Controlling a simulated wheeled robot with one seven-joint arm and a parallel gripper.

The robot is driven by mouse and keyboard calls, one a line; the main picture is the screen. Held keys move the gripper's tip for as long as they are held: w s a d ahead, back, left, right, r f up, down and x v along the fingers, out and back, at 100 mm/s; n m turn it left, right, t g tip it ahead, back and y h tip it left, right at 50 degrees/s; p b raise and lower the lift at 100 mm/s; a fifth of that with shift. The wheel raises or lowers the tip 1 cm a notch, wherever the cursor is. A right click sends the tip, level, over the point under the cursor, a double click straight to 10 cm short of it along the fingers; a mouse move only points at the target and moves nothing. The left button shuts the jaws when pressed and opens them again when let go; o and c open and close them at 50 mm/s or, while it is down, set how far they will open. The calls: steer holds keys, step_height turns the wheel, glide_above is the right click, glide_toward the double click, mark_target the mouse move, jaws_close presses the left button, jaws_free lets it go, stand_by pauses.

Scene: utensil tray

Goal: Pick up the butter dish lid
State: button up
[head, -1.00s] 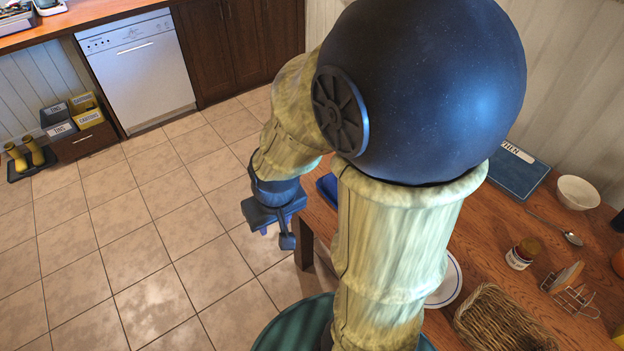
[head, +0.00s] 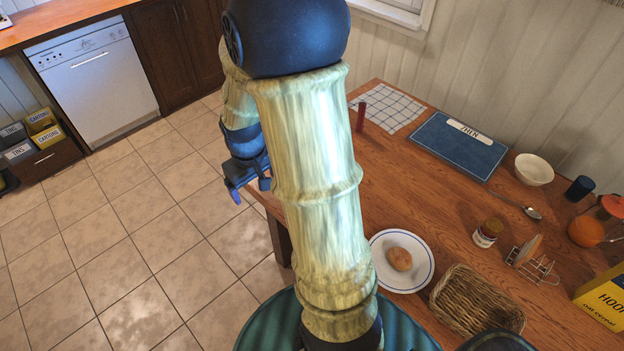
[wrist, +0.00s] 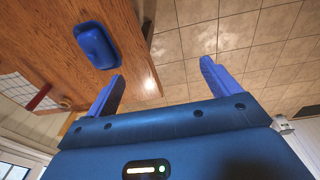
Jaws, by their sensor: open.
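A blue butter dish with a rounded lid (wrist: 97,45) sits on the wooden table near its edge, in the wrist view. In the head view it is hidden behind my arm. My gripper (wrist: 162,70) is open and empty, its two blue fingers well apart. In the wrist view the dish lies beyond and to the left of the left finger, apart from it. In the head view my gripper (head: 249,189) hangs beside the table's left edge, over the floor side.
The table (head: 420,215) holds a plate with a bread roll (head: 400,259), a wicker basket (head: 477,300), a jar (head: 487,232), a toast rack (head: 531,262), a white bowl (head: 534,169), a blue board (head: 458,146) and a red cylinder (head: 361,115). Tiled floor is clear at left.

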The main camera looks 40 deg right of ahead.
steer(key=w+d+f+p, duration=0.1)
steer(key=w+d+p, duration=0.1)
steer(key=d, duration=0.8)
steer(key=w+d+f+g+p, duration=0.1)
steer(key=d+p, duration=0.3)
steer(key=d, duration=0.7)
steer(key=shift+w+f+y, duration=0.3)
steer(key=shift+w+f, duration=0.45)
steer(key=shift+w, duration=0.05)
steer(key=shift+d, duration=0.1)
step_height(320, 180, down, 12)
steer(key=p, duration=0.3)
steer(key=shift+f, duration=0.1)
steer(key=shift+f+p, duration=0.1)
steer(key=shift+p, duration=0.2)
steer(key=shift+w+f+p, duration=0.1)
steer(key=shift+f+p, duration=0.4)
steer(key=shift+f, duration=0.15)
steer(key=shift+w+f+p, duration=0.1)
steer(key=shift+f+p, duration=0.5)
steer(key=shift+f, duration=1.25)
